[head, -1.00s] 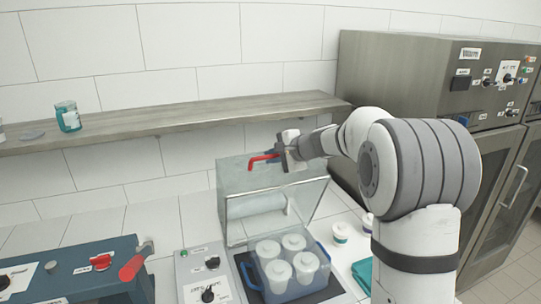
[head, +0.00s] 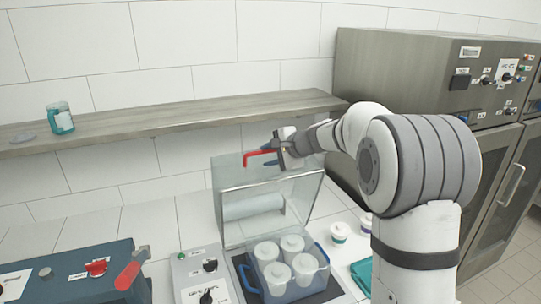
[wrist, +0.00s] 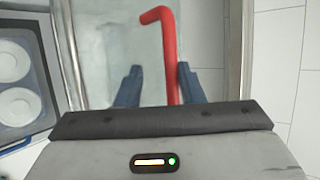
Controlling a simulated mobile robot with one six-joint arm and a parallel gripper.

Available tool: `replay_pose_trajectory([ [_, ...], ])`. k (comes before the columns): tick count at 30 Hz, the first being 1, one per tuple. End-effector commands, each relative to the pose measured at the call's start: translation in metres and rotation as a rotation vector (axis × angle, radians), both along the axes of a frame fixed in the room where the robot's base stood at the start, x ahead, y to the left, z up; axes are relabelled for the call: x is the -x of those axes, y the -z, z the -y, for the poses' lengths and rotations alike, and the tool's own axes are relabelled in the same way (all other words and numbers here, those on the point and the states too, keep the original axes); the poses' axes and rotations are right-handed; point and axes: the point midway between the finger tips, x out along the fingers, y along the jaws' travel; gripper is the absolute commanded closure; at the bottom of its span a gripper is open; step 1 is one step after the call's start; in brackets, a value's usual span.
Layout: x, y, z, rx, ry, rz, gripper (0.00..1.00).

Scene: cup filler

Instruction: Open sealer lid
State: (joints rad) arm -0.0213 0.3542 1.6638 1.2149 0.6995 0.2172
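The sealer lid (head: 238,176) is a clear, greyish cover. It stands raised above the sealer base, leaving the front open. Its red bar handle (head: 250,156) is near the lid's top edge, and it also shows in the wrist view (wrist: 168,50). My gripper (head: 272,150) is at the handle. In the wrist view its two blue fingers (wrist: 158,75) are spread apart, with the handle between them. The handle lies close to the right finger, with a clear gap to the left finger. Under the lid, a blue tray (head: 268,288) holds several white lidded cups (head: 292,243).
A control panel (head: 200,275) with knobs is left of the sealer, and a blue machine with a red lever (head: 128,275) is further left. Two small cups (head: 340,232) stand right of the lid. A shelf (head: 180,115) runs behind, and a steel cabinet (head: 400,75) is at right.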

Motion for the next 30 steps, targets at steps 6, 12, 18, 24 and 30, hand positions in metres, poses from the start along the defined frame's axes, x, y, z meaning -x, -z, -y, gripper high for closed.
replay_pose_trajectory([
  [6,0.001,0.001,-0.001,0.000,-0.003,-0.001,0.66],
  [12,0.007,-0.005,0.007,0.000,-0.002,0.002,0.66],
  [18,0.027,-0.023,0.029,-0.001,0.000,0.004,0.66],
  [24,0.042,-0.037,0.045,-0.001,-0.001,0.001,0.66],
  [30,0.046,-0.042,0.047,-0.001,-0.004,-0.001,0.66],
])
